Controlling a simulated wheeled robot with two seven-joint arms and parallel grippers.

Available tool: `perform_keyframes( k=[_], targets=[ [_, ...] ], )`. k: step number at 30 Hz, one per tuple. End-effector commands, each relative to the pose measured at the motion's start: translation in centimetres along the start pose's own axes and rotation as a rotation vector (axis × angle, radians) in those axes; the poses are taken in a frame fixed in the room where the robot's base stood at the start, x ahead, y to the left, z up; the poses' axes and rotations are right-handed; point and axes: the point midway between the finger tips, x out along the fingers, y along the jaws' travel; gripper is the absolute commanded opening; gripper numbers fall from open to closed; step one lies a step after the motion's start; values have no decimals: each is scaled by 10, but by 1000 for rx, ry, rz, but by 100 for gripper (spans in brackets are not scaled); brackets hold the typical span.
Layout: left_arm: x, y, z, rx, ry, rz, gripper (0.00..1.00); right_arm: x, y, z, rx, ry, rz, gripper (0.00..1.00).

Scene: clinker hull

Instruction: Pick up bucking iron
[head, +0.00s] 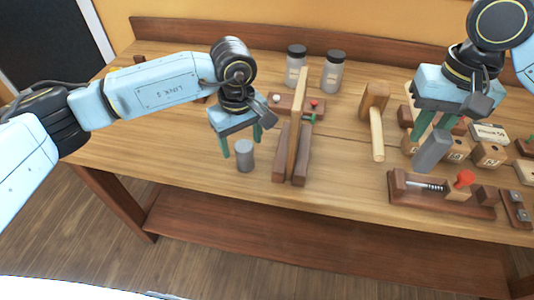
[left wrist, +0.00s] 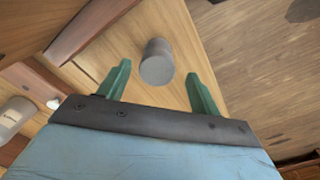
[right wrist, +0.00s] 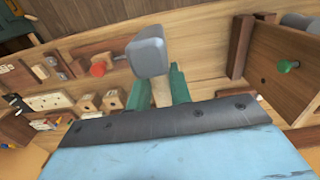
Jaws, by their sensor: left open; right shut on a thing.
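The bucking iron, a short grey cylinder (head: 245,156), stands upright near the front edge of the bench, left of the upright plank. My left gripper (head: 241,146) is open and points down over it. In the left wrist view the bucking iron (left wrist: 157,62) shows in the gap between the green fingertips (left wrist: 158,72); I cannot tell whether the fingers are beside it or still above it. My right gripper (head: 428,132) is shut on a hammer with a grey block head (head: 432,151). The right wrist view shows the hammer head (right wrist: 146,56) and pale handle between the fingers (right wrist: 163,88).
The upright plank (head: 299,125) in its wooden stand is close right of the bucking iron. Two jars (head: 333,72) stand behind. A wooden mallet (head: 376,120), a clamp fixture (head: 440,190) with a red knob, and small labelled blocks (head: 487,154) fill the right.

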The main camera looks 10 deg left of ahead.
Motion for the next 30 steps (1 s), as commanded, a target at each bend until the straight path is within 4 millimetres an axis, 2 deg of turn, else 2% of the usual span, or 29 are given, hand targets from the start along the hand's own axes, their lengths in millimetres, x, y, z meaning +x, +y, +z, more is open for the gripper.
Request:
perform_keyframes(
  k=[10,18,30],
  targets=[
    [45,3,2,0,-2,-3,64,-2,0,0,0,2,-1,0],
    [48,3,1,0,0,-1,63,-2,0,0,0,2,-1,0],
    [48,3,1,0,0,-1,10,-2,0,0,0,2,-1,0]
  ],
)
